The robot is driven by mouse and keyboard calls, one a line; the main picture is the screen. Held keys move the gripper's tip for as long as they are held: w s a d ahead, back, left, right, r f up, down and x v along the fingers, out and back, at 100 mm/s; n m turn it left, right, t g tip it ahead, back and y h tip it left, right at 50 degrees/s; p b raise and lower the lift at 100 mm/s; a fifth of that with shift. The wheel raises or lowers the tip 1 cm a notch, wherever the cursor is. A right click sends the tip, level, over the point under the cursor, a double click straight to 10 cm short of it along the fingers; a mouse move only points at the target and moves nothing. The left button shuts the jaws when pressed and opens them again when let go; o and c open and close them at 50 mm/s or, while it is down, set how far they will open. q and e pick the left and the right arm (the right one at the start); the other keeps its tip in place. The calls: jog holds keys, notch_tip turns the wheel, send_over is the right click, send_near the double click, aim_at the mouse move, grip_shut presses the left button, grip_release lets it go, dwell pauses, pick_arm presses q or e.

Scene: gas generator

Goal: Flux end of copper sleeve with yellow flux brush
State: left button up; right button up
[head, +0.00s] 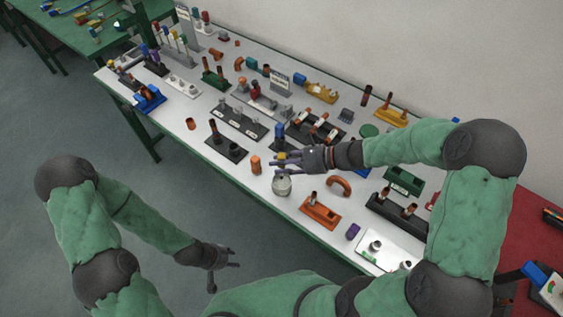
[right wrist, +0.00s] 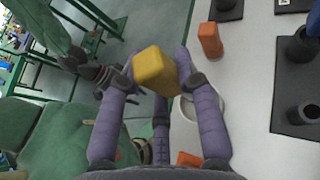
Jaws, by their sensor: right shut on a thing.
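My right gripper (head: 277,161) is over the white table's front part. It is shut on the yellow flux brush (head: 281,156), whose blocky yellow handle (right wrist: 155,70) shows between the purple fingers in the right wrist view. The brush's lower end is hidden. A light metal can (head: 282,186) stands just below the gripper; its pale rim (right wrist: 219,104) shows partly behind a finger. An orange-copper cylinder (head: 256,165) stands upright left of the can; I cannot tell whether it is the copper sleeve. My left gripper (head: 225,274) is open and empty, off the table's front edge.
A copper elbow (head: 340,185) and an orange holder (head: 320,211) are right of the can. A dark stand (head: 227,147) with upright tubes is to the left. Many racks and fittings crowd the table behind. A green table (head: 75,25) stands at the far left.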

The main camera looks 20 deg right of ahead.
jog(key=shift+f+b, duration=1.1)
jog(key=shift+f, duration=0.7)
jog(key=shift+r, duration=0.1)
notch_tip(320, 180, up, 6)
jog(key=p, duration=0.5)
jog(key=shift+p, duration=0.4)
